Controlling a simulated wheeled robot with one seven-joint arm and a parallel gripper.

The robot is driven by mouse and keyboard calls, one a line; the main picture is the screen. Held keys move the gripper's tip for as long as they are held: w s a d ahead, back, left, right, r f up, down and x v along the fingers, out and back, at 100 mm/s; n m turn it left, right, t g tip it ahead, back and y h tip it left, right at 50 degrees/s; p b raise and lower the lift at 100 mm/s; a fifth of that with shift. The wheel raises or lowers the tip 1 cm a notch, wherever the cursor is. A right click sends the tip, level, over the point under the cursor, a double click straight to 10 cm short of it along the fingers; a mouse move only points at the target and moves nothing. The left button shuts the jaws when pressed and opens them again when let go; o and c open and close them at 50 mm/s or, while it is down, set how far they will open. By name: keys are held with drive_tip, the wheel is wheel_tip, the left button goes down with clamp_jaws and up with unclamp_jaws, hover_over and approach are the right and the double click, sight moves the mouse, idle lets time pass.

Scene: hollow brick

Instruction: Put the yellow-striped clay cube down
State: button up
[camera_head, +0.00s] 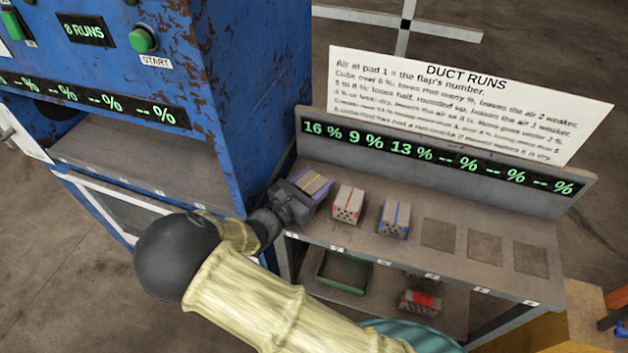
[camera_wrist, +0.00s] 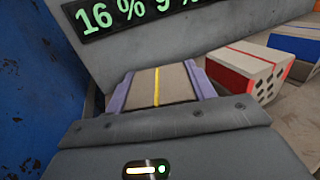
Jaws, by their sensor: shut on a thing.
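My gripper (camera_head: 299,192) is shut on the yellow-striped clay cube (camera_wrist: 156,86), at the left end of the grey shelf (camera_head: 420,277). In the wrist view the cube sits between two purple finger pads, its yellow stripe running away from me. It also shows in the head view (camera_head: 314,184), partly covered by the gripper. The cube is in front of the "16 %" display. I cannot tell whether its underside touches the shelf.
A red-striped cube (camera_head: 348,204) and a blue-striped cube (camera_head: 394,219) stand to the right on the shelf. Three empty dark pads (camera_head: 485,248) lie farther right. A display board (camera_head: 430,153) backs the shelf. A blue machine (camera_head: 250,110) stands close on the left. A green tray (camera_head: 344,270) is below.

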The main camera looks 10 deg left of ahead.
drive_tip(key=shift+f, duration=0.15)
drive_tip(key=o, duration=1)
drive_tip(key=shift+r, duration=0.25)
drive_tip(key=b+v, duration=0.1)
drive_tip(key=v, duration=1.1)
